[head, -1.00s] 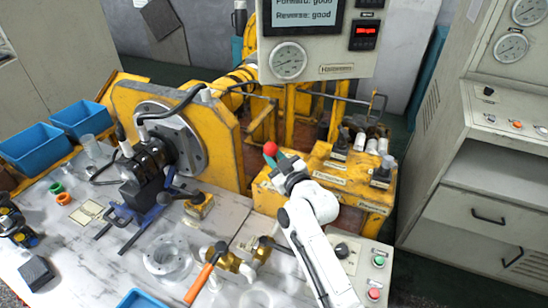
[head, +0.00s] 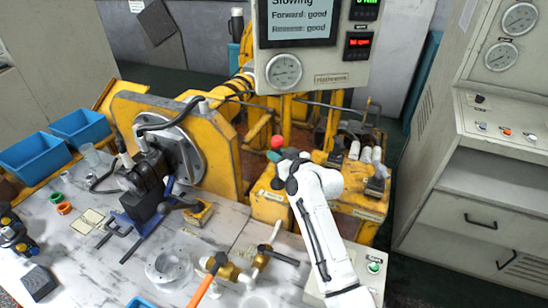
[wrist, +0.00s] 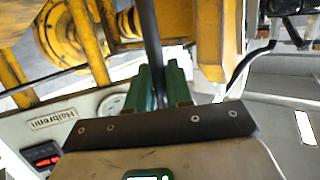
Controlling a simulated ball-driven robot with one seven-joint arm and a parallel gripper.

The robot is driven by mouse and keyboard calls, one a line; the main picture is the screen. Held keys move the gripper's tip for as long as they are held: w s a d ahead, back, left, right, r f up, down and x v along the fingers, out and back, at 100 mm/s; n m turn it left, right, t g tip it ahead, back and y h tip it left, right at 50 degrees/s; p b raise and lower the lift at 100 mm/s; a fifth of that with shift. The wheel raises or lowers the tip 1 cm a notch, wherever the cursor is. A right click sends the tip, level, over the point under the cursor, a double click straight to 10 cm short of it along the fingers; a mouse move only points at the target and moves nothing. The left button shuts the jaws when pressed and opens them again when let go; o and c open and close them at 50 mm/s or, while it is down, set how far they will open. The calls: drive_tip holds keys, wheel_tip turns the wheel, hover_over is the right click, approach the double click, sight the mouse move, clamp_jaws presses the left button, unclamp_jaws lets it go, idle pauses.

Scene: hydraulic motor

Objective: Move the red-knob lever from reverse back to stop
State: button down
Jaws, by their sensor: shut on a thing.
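The red knob (head: 277,142) of the lever shows in the head view just above my gripper (head: 276,156), at the front of the yellow valve block (head: 268,205). In the wrist view the dark lever rod (wrist: 150,35) runs down between the green fingers of my gripper (wrist: 158,84). My gripper is shut on the lever. The lever's lower end is hidden behind my arm and gripper in the head view. The display (head: 298,20) reads "Slowing", "Forward: good", "Reverse: good".
A round gauge (head: 284,71) sits below the display. Other black levers (head: 375,185) stand on the block to the right of my arm. A control box with a green button (head: 374,267) is beside my forearm. The bench at left holds a motor (head: 145,180) and blue bins (head: 38,158).

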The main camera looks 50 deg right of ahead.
drive_tip(key=shift+d, duration=0.15)
drive_tip(key=c, duration=1.1)
unclamp_jaws()
drive_tip(key=b+v, duration=0.1)
drive_tip(key=v, duration=0.9)
drive_tip(key=shift+s+r, duration=0.15)
drive_tip(key=shift+s, duration=0.2)
